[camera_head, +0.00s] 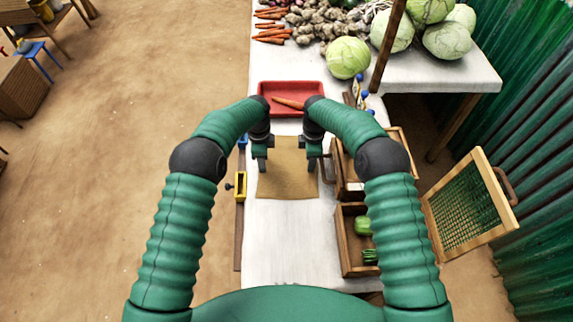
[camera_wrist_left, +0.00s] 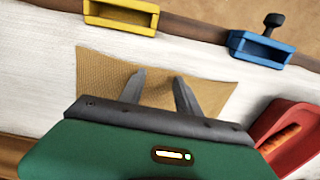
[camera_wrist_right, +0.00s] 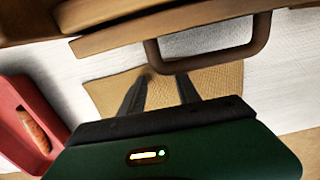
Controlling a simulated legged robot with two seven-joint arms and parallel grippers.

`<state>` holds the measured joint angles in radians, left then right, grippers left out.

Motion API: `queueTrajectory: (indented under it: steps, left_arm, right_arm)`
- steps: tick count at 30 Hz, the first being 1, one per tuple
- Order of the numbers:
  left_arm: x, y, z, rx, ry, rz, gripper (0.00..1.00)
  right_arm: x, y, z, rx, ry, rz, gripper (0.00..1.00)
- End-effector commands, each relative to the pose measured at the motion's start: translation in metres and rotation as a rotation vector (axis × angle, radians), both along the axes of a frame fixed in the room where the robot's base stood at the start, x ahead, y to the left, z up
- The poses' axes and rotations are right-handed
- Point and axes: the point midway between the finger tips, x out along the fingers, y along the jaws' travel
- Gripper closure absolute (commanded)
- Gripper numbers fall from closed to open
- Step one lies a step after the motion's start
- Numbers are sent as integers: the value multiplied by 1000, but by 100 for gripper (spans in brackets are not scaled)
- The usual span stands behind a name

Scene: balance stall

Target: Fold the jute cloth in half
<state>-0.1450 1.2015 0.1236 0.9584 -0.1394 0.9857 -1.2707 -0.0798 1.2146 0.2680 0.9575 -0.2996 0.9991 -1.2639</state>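The tan jute cloth (camera_head: 287,184) lies spread out on the white table between my arms. It also shows in the left wrist view (camera_wrist_left: 105,70) and the right wrist view (camera_wrist_right: 220,82). My left gripper (camera_head: 262,163) is over the cloth's far left part. Its fingers (camera_wrist_left: 160,77) are apart, with cloth visible between and beyond them. My right gripper (camera_head: 313,163) is over the far right part. Its fingers (camera_wrist_right: 165,78) are also apart, with cloth between them. I cannot tell whether the fingertips touch the cloth.
A red tray (camera_head: 268,88) with a carrot (camera_head: 288,103) stands just beyond the cloth. Yellow (camera_head: 240,186) and blue (camera_head: 242,141) clamps line the left edge. Wooden crates (camera_head: 345,240) stand at the right; a wooden handle (camera_wrist_right: 210,54) is close to my right gripper. The near table is clear.

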Motion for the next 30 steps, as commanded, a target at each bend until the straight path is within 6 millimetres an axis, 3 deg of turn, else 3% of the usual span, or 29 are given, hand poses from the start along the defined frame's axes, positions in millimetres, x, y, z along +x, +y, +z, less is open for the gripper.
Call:
queueTrajectory:
  steps: [17, 30]
  left_arm:
    - [0, 0, -1, 0, 2, 0, 100]
    - [0, 0, -1, 0, 2, 0, 100]
  right_arm:
    - [0, 0, -1, -1, 2, 0, 100]
    - [0, 0, -1, -1, 2, 0, 100]
